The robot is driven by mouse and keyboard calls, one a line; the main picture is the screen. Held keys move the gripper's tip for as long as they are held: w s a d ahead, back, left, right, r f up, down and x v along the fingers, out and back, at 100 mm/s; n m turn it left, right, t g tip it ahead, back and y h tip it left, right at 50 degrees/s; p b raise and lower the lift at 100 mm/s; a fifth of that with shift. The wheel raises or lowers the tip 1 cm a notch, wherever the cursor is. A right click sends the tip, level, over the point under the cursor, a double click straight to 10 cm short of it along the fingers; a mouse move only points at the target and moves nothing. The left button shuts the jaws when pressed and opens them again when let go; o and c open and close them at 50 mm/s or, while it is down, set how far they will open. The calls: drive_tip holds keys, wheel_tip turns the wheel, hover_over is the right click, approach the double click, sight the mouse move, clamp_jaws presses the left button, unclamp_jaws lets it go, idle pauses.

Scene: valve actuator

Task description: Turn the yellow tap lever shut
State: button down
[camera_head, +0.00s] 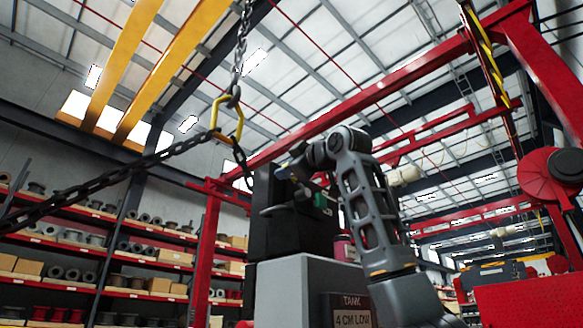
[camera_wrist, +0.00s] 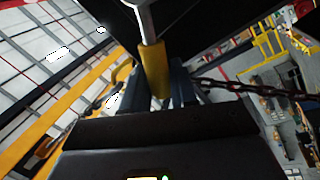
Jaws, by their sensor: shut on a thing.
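The yellow tap lever (camera_wrist: 153,62) shows in the wrist view as a yellow sleeve on a pale metal rod that comes down from the top. My gripper (camera_wrist: 157,88) has its two dark fingers on either side of the yellow sleeve and is shut on it. In the head view my gripper (camera_head: 288,171) is at the upper part of a black box (camera_head: 290,232). The lever cannot be made out clearly there, and my arm covers part of the box's right side.
The black box stands on a grey cabinet (camera_head: 290,290) with a sign (camera_head: 351,312) reading "TANK 4 CM LOW". Red shelving (camera_head: 110,255) and red gantry beams (camera_head: 375,90) stand behind.

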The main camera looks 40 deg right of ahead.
drive_tip(key=shift+a+f+n+t+y+p, duration=0.15)
drive_tip(key=shift+a+f+n+y, duration=0.2)
drive_tip(key=shift+f+n, duration=0.6)
drive_tip(key=shift+a+f+n+t+y+p, duration=0.1)
drive_tip(key=shift+f+n+y, duration=0.3)
drive_tip(key=shift+n, duration=1.05)
drive_tip(key=shift+a+f+n+t+y+p, duration=0.2)
drive_tip(key=shift+f+n+y, duration=0.35)
drive_tip(key=shift+n, duration=0.65)
drive_tip(key=shift+f, duration=0.1)
drive_tip(key=c, duration=1)
unclamp_jaws()
drive_tip(key=shift+c, duration=0.2)
drive_tip(key=shift+s, duration=0.1)
drive_tip(key=b+v, duration=0.2)
drive_tip(key=v, duration=0.5)
drive_tip(key=shift+s+b, duration=0.3)
drive_tip(key=shift+s, duration=0.05)
drive_tip(key=shift+a, duration=0.1)
